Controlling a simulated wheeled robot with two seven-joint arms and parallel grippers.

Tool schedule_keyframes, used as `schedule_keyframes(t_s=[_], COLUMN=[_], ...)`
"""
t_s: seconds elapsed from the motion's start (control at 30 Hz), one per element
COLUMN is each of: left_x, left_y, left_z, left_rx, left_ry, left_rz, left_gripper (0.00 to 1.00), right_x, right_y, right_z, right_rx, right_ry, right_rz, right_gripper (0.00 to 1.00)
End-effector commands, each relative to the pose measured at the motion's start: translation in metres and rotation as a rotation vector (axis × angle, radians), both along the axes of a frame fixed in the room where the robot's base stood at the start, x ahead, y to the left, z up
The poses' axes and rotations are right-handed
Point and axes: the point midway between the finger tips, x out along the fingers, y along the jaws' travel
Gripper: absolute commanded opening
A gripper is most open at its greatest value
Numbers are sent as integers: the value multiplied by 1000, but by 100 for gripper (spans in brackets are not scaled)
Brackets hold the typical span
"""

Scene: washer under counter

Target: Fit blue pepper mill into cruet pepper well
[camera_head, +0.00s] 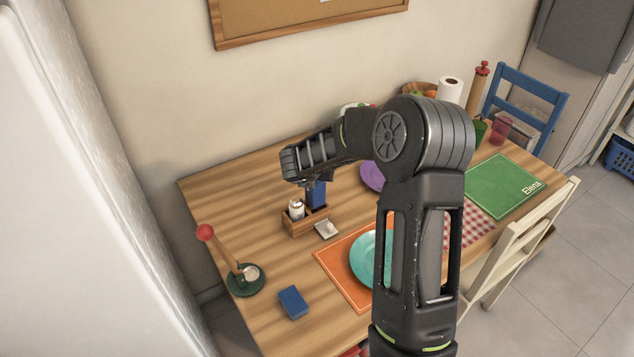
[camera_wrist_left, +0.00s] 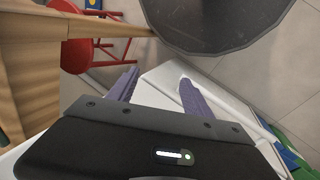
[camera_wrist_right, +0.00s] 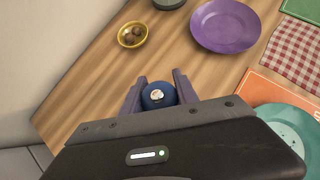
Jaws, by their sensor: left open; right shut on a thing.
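The wooden cruet (camera_head: 292,228) stands on the table, with a white, metal-topped shaker (camera_head: 297,208) in its left well. My right gripper (camera_wrist_right: 157,84) is shut on the blue pepper mill (camera_wrist_right: 158,97), whose round top shows between the fingers. In the head view the blue mill (camera_head: 318,194) is upright at the right side of the cruet, under my right gripper. Its lower end is at the cruet's rim; I cannot tell whether it is in the well or just above it. My left gripper (camera_wrist_left: 158,76) is open and empty, away from the table top.
A teal plate (camera_head: 364,258) on an orange mat, a blue block (camera_head: 293,301) and a dark green saucer (camera_head: 246,289) are nearby. A purple plate (camera_wrist_right: 225,27) lies behind.

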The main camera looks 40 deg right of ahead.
Motion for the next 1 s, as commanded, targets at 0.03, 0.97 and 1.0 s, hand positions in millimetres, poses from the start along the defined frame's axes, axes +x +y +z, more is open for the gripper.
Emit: schedule_keyframes(t_s=[0.03, 0.97, 1.0], left_x=[0, 1, 1], left_y=[0, 0, 0], left_z=[0, -4, -4], left_rx=[0, -1, -1], left_ry=[0, -1, -1], left_rz=[0, -1, -1], left_gripper=[58, 58, 58], right_x=[0, 0, 0], right_y=[0, 0, 0], right_z=[-2, -40, -40], right_rx=[0, 1, 1], right_ry=[1, 1, 1], right_rz=[1, 0, 0], right_gripper=[0, 56, 58])
